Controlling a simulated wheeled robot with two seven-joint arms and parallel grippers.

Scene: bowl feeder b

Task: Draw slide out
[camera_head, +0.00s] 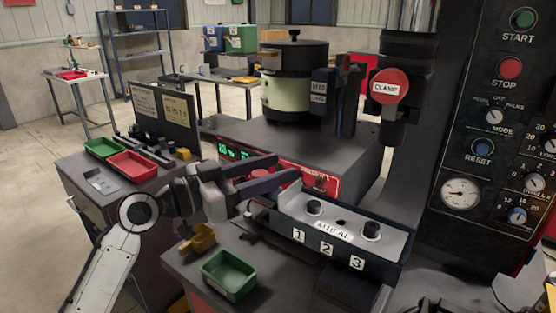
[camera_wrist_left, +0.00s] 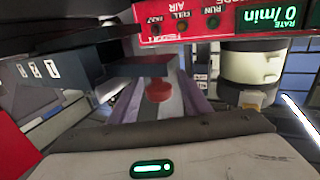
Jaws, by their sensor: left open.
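My left gripper (camera_head: 286,167) reaches in from the left, in front of the feeder panel. Its two dark purple fingers are apart and nothing is clamped. In the left wrist view a round red knob (camera_wrist_left: 159,90) sits between the open fingers, with a gap on each side. Behind the knob is a dark block (camera_wrist_left: 140,67), apparently the slide end. A dark box (camera_head: 337,248) numbered 1, 2, 3 has a grey top (camera_head: 341,223) with two black knobs; it stands right of the gripper. How far the slide is out cannot be told. My right gripper is not visible.
The feeder's red panel (camera_head: 324,182) and cream bowl (camera_head: 287,97) stand behind the fingers. A green tray (camera_head: 229,275) and a yellow part (camera_head: 198,239) are in front. Red (camera_head: 132,165) and green (camera_head: 104,147) trays lie at left. A control panel (camera_head: 498,130) stands at right.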

